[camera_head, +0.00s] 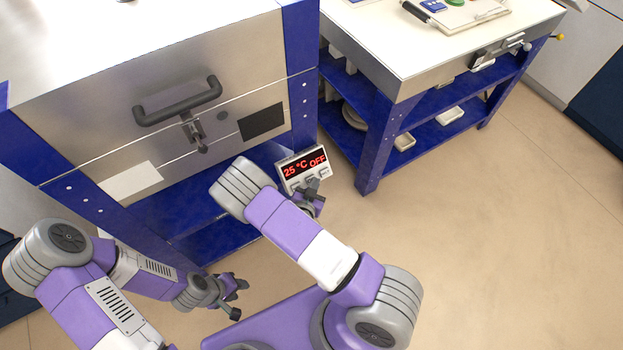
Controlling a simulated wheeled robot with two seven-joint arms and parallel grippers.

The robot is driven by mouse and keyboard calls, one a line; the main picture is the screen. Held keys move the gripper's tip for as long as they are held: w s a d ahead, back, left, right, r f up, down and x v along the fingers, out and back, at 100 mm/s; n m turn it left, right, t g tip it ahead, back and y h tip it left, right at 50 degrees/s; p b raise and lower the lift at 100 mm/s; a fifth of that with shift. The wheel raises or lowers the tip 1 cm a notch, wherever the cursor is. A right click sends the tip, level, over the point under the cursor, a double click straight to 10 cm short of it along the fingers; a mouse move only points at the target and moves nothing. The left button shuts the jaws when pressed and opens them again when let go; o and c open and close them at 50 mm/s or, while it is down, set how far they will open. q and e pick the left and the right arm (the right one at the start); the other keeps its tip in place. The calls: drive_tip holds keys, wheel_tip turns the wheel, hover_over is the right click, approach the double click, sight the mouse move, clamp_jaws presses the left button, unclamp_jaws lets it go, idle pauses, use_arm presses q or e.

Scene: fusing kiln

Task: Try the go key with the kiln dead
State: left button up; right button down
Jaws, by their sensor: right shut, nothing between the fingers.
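The kiln (165,95) is a steel-fronted box in a blue frame, its lid shut with a black handle (178,102) and a latch (194,130). Small keys sit below the display, partly hidden by my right gripper (315,187). That gripper is shut and empty, with its tips at the key row; I cannot tell whether they touch a key or which one. My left gripper (240,298) is open and empty, low in front of the kiln stand.
The kiln's lower blue shelf (215,240) looks bare. The floor (480,240) at right is clear.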

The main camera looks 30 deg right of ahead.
drive_tip(key=s+r+p, duration=0.1)
drive_tip(key=s, duration=0.1)
drive_tip(key=s+r+p, duration=0.1)
drive_tip(key=s+r, duration=0.1)
drive_tip(key=shift+d, duration=0.15)
idle(0.4)
idle(0.6)
drive_tip(key=s+a+f+n+g+y+p, duration=0.2)
drive_tip(key=s+a+f+g+y+p, duration=0.1)
drive_tip(key=s+a+f+g+y, duration=0.4)
drive_tip(key=s+a+r+n+g+y+p, duration=0.2)
drive_tip(key=s+a+r+n+g+y, duration=0.1)
drive_tip(key=s+a+r+n+y, duration=0.2)
drive_tip(key=s+a+n+y, duration=0.1)
drive_tip(key=s+a+y, duration=0.1)
drive_tip(key=a, duration=0.1)
drive_tip(key=shift+r, duration=0.2)
